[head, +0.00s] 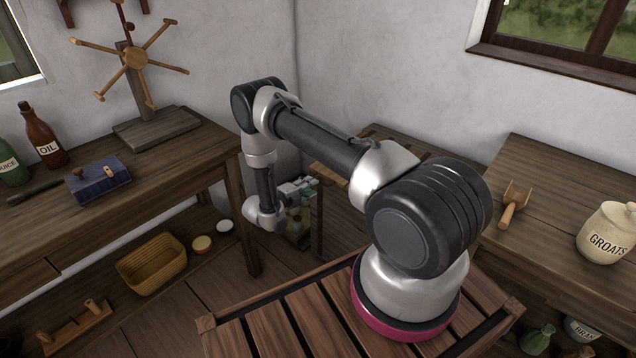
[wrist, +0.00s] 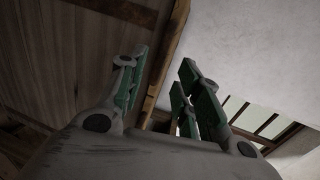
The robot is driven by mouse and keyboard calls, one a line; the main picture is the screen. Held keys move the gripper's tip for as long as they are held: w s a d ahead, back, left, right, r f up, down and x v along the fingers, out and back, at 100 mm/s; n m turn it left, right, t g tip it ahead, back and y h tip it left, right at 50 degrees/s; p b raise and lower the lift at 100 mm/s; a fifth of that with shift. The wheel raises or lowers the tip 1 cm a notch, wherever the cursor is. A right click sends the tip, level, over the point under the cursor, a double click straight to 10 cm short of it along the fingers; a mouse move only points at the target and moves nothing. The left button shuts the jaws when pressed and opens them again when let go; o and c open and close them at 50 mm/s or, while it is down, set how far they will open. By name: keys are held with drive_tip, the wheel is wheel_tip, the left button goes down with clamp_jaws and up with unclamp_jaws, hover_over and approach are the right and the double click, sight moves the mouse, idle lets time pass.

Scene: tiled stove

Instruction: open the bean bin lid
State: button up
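A wooden bin-like piece (head: 340,225) stands in the back corner, mostly hidden behind my arm; I see no label on it, so I cannot confirm it is the bean bin. A slatted wooden top (head: 400,145) shows behind my arm. My gripper (head: 298,188) is low at the left side of this piece, pointing toward it. In the wrist view my two green-padded fingers (wrist: 160,88) are apart with nothing between them. A dark wooden panel (wrist: 60,60) with a lighter edge fills the left of that view. Contact with the wood cannot be told.
The right counter (head: 560,185) holds a wooden scoop (head: 513,206) and a groats jar (head: 607,235). White walls close the corner.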

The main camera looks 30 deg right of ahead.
sight(320, 182)
drive_tip(key=x, duration=0.6)
drive_tip(key=shift+d, duration=0.4)
drive_tip(key=shift+c, duration=0.2)
clamp_jaws()
